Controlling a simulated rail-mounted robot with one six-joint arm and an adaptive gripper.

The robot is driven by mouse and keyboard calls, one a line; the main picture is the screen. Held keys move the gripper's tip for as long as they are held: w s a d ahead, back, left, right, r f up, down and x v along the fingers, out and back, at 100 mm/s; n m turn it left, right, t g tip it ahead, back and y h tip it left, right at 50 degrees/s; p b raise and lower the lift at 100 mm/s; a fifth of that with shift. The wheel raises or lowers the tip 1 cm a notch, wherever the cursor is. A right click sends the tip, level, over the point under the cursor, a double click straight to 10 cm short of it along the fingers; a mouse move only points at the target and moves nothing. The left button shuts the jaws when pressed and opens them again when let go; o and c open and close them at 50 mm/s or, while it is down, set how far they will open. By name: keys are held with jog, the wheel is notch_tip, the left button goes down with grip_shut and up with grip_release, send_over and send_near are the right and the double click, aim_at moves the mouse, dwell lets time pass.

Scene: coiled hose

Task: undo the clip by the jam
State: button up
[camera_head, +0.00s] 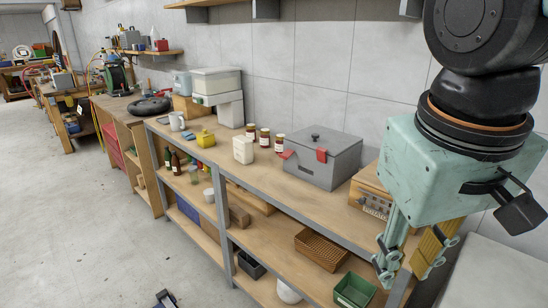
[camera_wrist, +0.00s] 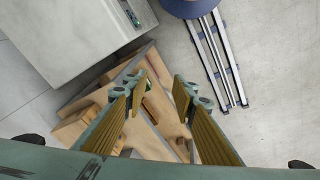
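A grey metal box (camera_head: 325,163) with a dark knob on its closed lid stands on the wooden bench top. It has two red clips. One clip (camera_head: 286,154) is at the box's left end, right beside the jam jars (camera_head: 265,137). I cannot tell from here how each clip is latched. The three small jars have dark contents and pale labels. My gripper (camera_head: 405,268) hangs at the right, past the bench's near end and apart from the box. In the wrist view my gripper (camera_wrist: 160,92) is open and empty.
A white container (camera_head: 243,149) and a yellow item (camera_head: 206,138) stand left of the jars. The lower shelf holds a brown basket (camera_head: 321,249) and green bin (camera_head: 354,290). The wall is close behind.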

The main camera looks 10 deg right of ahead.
jog(key=s+a+t, duration=0.1)
jog(key=s+a+r+t+y, duration=0.1)
jog(key=s+a, duration=0.1)
jog(key=shift+s, duration=0.1)
dwell(0.3)
jog(key=shift+a, duration=0.25)
jog(key=shift+c, duration=0.4)
